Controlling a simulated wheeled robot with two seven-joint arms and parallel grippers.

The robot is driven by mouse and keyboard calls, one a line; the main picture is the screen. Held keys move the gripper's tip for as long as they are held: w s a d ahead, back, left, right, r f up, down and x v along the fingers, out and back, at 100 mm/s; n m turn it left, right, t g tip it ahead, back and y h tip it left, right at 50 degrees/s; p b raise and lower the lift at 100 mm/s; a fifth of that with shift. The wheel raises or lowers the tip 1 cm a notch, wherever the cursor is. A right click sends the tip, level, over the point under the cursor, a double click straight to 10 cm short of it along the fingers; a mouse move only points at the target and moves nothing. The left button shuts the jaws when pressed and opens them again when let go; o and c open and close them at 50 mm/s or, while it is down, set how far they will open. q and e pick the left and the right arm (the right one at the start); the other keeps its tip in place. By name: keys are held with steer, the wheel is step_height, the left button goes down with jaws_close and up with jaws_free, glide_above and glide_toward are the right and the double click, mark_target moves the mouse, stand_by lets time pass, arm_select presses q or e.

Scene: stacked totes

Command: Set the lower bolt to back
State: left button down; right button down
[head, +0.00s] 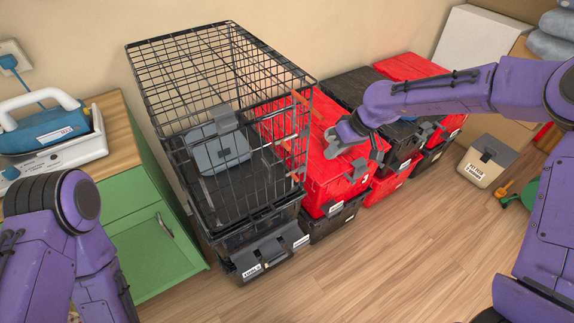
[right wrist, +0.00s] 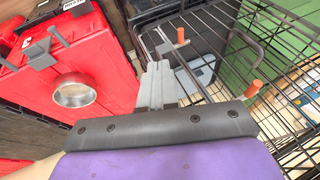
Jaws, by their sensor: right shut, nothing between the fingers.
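The black wire crate (head: 222,120) stands left of the red totes, its mesh door side facing front and right. In the right wrist view two orange-tipped bolts show on the crate: one (right wrist: 180,35) near the black tote, which looks like the lower bolt, and another (right wrist: 253,88) farther right. I cannot tell the position either bolt is set to. My right gripper (head: 332,143) is above the red totes, right of the crate; its fingers (right wrist: 157,86) are shut and empty, apart from both bolts. My left arm shows at the left edge; its gripper is out of view.
Red tote (head: 330,178) and black tote stacks (head: 335,222) stand close to the crate's right. A round metal cup (right wrist: 75,92) shows at a red tote. A green cabinet (head: 150,250) stands left. Floor in front is clear.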

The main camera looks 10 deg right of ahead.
steer(key=r, duration=0.1)
steer(key=w+r+n, duration=0.1)
steer(key=r, duration=0.1)
steer(key=shift+d, duration=0.15)
steer(key=a+f+p, duration=0.2)
steer(key=a+f, duration=0.5)
steer(key=f, duration=0.4)
steer(key=shift+w+a+f, duration=0.15)
steer(key=shift+w+a, duration=0.1)
steer(key=shift+w, duration=0.15)
